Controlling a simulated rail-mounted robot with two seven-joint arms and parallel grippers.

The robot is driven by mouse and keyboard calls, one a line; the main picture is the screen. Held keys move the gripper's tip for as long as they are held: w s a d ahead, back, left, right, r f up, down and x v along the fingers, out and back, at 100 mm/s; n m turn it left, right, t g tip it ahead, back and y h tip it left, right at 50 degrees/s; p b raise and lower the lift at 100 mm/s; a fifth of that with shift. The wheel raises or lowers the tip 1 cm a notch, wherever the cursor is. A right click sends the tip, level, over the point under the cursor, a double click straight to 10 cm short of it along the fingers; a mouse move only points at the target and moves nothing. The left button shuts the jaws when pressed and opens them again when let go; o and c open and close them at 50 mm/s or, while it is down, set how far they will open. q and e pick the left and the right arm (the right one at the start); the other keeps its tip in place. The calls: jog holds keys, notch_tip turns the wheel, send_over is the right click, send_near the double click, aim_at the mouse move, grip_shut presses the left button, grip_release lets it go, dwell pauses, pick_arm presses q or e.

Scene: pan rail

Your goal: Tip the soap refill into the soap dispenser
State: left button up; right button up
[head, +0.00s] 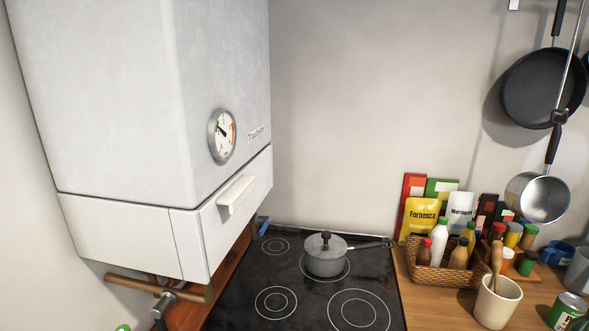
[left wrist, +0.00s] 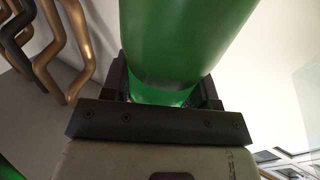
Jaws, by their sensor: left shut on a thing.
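In the left wrist view my left gripper (left wrist: 165,92) is shut on a smooth green rounded thing, likely the soap refill (left wrist: 185,40), which runs up out of the top of the frame. Its ends are out of view, and I cannot tell its tilt or whether it is pouring. Another bit of green (left wrist: 8,172) shows at the lower left corner of that view; I cannot tell what it is. In the head view a small green tip (head: 123,328) shows at the bottom edge, too little to identify. I cannot make out the soap dispenser. My right gripper is in neither view.
A white boiler (head: 120,110) hangs at the left, with copper pipes (head: 150,285) under it. A lidded grey pot (head: 325,262) stands on the black hob (head: 300,285). A basket (head: 440,275) and a white cup (head: 497,305) crowd the right counter. Pans (head: 540,90) hang above.

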aim_at(122, 330)
pick_arm(q)
jog(key=shift+r, duration=0.45)
jog(key=shift+r, duration=0.35)
jog(key=shift+r, duration=0.3)
jog(key=shift+r+p, duration=0.35)
jog(key=shift+r, duration=0.15)
jog(key=shift+r, duration=0.1)
jog(key=shift+r+p, duration=1.3)
jog(key=shift+r, duration=1.55)
